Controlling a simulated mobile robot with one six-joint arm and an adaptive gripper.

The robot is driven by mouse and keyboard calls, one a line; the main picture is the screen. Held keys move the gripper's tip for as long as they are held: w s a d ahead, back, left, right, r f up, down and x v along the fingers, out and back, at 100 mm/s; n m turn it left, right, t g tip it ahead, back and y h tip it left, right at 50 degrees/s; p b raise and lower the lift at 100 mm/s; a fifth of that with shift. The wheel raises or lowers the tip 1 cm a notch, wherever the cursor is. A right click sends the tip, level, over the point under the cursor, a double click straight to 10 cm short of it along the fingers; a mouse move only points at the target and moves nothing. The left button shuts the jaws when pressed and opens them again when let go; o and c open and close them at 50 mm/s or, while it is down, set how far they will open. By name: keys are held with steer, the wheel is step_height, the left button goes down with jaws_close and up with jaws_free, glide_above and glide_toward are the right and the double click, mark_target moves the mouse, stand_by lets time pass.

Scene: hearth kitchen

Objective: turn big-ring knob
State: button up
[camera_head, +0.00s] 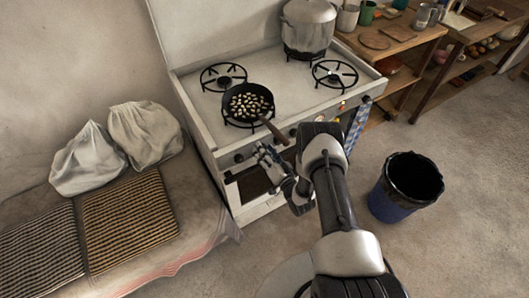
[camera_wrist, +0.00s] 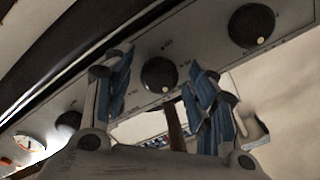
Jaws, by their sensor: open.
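The stove's front panel (camera_wrist: 200,48) fills the middle of the wrist view and carries several round black knobs. One knob (camera_wrist: 158,75) sits between the fingertips of my gripper (camera_wrist: 165,85), with a gap on both sides. Another knob (camera_wrist: 251,25) is to its upper right, and a third knob (camera_wrist: 68,122) is partly behind the left finger. I cannot tell from markings which is the big-ring knob. My gripper is open and empty; in the head view it (camera_head: 266,155) is at the front of the stove (camera_head: 200,110), below the pan.
A black pan (camera_head: 248,101) with pale pieces sits on a front burner, its wooden handle (camera_head: 274,130) jutting over the front edge near my gripper. A lidded pot (camera_head: 308,27) stands behind. A checked towel (camera_head: 357,128) hangs right. A bin (camera_head: 405,188) stands on the floor.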

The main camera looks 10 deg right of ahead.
steer(key=c, duration=1)
steer(key=shift+c, duration=0.2)
steer(key=shift+n, duration=0.3)
steer(key=n+b, duration=0.1)
steer(key=n, duration=0.8)
steer(key=shift+n+b, duration=0.3)
steer(key=shift+b, duration=0.1)
steer(key=shift+n, duration=1.7)
